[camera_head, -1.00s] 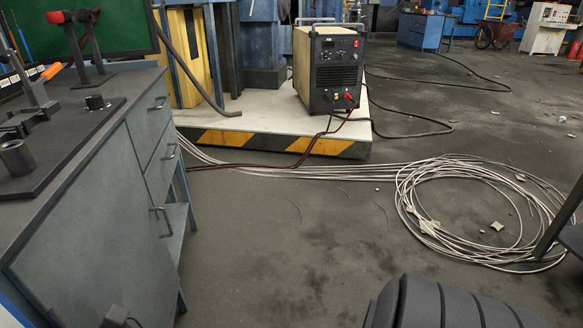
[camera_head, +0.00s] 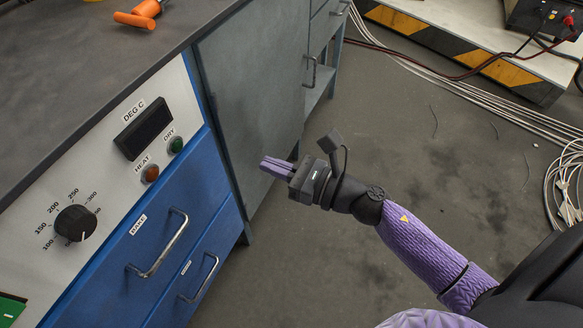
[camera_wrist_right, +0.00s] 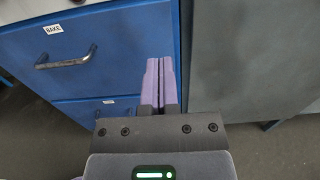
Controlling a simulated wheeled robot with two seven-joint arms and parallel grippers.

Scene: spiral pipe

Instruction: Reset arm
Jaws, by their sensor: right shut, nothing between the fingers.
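My right gripper (camera_head: 277,167) has purple fingers lying together, with nothing between them. It is held in the air over the floor, in front of the grey cabinet (camera_head: 258,95) and to the right of the blue drawer unit (camera_head: 150,235). In the right wrist view the closed fingers (camera_wrist_right: 160,80) point toward the right edge of the blue unit, beside the grey panel. My right arm reaches in from the lower right. My left gripper is not in either view.
The blue unit has handles (camera_head: 160,245) that stick out, a dial (camera_head: 75,222) and a dark display. An orange-handled tool (camera_head: 138,14) lies on the worktop (camera_head: 60,60). Cables (camera_head: 480,105) and a striped platform (camera_head: 470,60) are at the upper right.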

